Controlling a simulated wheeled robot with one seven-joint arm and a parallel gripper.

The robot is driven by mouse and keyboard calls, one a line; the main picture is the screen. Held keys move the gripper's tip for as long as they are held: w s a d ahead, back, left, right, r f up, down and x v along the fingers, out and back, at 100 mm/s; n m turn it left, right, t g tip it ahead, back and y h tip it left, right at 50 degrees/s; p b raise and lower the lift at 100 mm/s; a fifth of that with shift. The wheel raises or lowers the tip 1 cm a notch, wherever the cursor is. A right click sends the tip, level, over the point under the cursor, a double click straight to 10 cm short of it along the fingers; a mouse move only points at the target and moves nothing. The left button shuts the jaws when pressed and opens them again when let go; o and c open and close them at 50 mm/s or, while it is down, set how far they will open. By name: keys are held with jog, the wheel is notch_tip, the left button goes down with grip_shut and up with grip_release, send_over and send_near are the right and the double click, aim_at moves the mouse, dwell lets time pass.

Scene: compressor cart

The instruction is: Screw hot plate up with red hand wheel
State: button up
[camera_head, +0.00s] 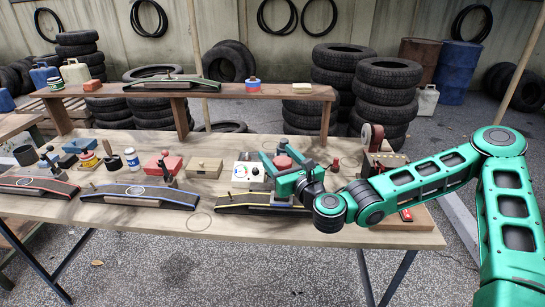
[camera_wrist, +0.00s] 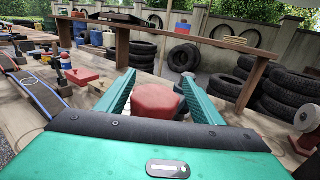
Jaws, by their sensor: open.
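The red hand wheel (camera_head: 283,162) stands at the right part of the workbench, beside a white box with knobs. In the wrist view the red wheel (camera_wrist: 157,101) sits between the two green fingers, with its near side close to the palm. My gripper (camera_head: 282,160) is open, with one finger on each side of the wheel; I cannot tell whether either touches it. A dark curved strip with a yellow edge (camera_head: 235,209) lies in front, partly hidden by my arm. The hot plate cannot be made out; my gripper and the wheel cover that spot.
The workbench (camera_head: 330,237) holds two more curved strips with clamps, a blue-edged one (camera_head: 120,192) and a red-edged one (camera_head: 30,186). The white box (camera_head: 248,171) is left of my gripper. A grinder-like tool (camera_head: 372,137) stands to the right. A raised shelf (camera_head: 225,91) runs behind.

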jog(key=shift+a, duration=0.2)
jog(key=shift+s, duration=0.1)
jog(key=c, duration=1.1)
jog(key=shift+o, duration=0.3)
jog(key=shift+s+d, duration=0.1)
jog(key=shift+w+f, duration=0.1)
jog(key=shift+w, duration=0.1)
jog(key=shift+s+a+f+y, duration=0.1)
jog(key=shift+s+a+y, duration=0.05)
jog(key=shift+a+y, duration=0.15)
jog(key=shift+s+f+n+g, duration=0.1)
jog(key=shift+n+g, duration=0.3)
jog(key=shift+c, duration=0.2)
